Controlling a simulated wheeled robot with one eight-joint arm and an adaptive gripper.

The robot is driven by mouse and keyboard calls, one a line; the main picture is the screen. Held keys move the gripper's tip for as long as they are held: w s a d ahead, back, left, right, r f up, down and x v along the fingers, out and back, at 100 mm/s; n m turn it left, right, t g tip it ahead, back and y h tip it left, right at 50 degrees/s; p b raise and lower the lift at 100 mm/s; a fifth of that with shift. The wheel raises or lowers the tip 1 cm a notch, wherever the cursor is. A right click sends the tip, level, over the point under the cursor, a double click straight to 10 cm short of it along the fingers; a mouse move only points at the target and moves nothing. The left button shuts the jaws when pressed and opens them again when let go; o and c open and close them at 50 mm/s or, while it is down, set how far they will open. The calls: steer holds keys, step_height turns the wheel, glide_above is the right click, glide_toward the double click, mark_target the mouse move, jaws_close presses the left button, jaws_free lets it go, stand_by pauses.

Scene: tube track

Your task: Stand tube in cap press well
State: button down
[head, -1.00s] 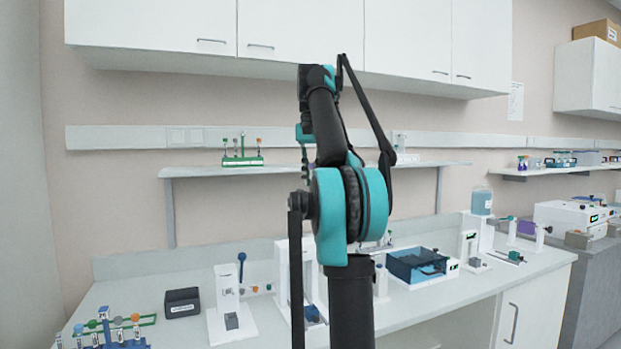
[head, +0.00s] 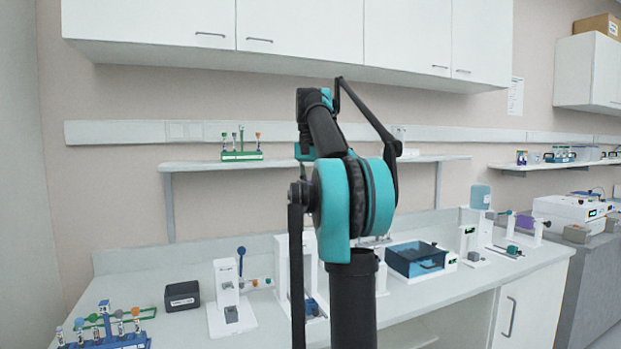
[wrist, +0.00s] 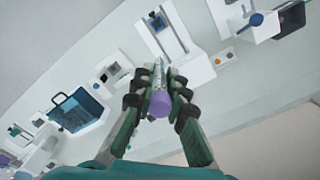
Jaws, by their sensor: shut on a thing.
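My gripper (wrist: 159,88) is shut on a tube (wrist: 158,72) with a purple cap (wrist: 159,103); the cap faces the wrist camera and the clear body extends away between the fingers. In the head view my arm hides the gripper and tube. A white stand with a blue lever and a grey block (head: 227,300), perhaps the cap press, stands on the bench left of my arm. The tube is held in the air, apart from any stand. I cannot make out a well opening.
A taller white frame with a blue block (head: 311,306) stands behind my arm. A dark box (head: 182,296) and a blue tube rack (head: 108,343) are to the left. A shelf (head: 205,165) runs above the bench.

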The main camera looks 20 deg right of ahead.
step_height(320, 180, down, 26)
steer(key=s, duration=0.2)
steer(key=shift+s+a+r, duration=0.15)
steer(key=shift+s+a, duration=0.05)
steer(key=shift+a, duration=0.1)
steer(key=shift+f, duration=1.3)
stand_by(1.5)
steer(key=shift+f, duration=0.3)
steer(key=c, duration=1.5)
jaws_free()
steer(key=shift+o, duration=0.2)
